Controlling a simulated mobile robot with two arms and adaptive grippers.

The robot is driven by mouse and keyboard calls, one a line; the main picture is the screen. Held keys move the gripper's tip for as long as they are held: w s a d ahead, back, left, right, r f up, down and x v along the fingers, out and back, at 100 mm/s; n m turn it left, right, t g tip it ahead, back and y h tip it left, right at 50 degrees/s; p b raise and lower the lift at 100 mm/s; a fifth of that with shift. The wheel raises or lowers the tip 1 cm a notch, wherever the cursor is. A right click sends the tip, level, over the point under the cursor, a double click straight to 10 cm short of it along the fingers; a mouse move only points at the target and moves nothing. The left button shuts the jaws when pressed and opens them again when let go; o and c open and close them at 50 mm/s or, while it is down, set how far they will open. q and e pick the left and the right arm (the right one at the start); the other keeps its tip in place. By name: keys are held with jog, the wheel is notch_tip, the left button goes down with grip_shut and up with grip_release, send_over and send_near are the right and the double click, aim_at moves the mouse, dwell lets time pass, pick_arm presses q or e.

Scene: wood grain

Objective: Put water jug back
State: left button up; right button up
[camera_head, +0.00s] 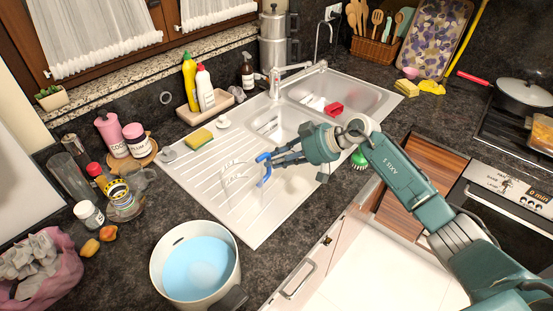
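A clear, see-through jug (236,172) with a blue handle (264,171) shows over the ribbed drainboard of the sink; its outline is faint. I cannot tell whether it rests on the drainboard or is held above it. My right gripper (274,158) reaches in from the right with its dark fingertips at the blue handle. Whether the fingers are closed on the handle is too small to tell. My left gripper is not in view.
The steel sink (204,169) holds a red item (334,108) in its far basin. A white pot (160,262) with blue liquid stands at the front. Bottles and jars crowd the left counter. A pan (527,93) sits on the stove at right. An open drawer or door is below the sink.

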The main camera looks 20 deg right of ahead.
jog(key=shift+o, duration=0.7)
jog(key=b+v, duration=0.3)
jog(key=v, duration=0.9)
jog(key=shift+b, duration=0.3)
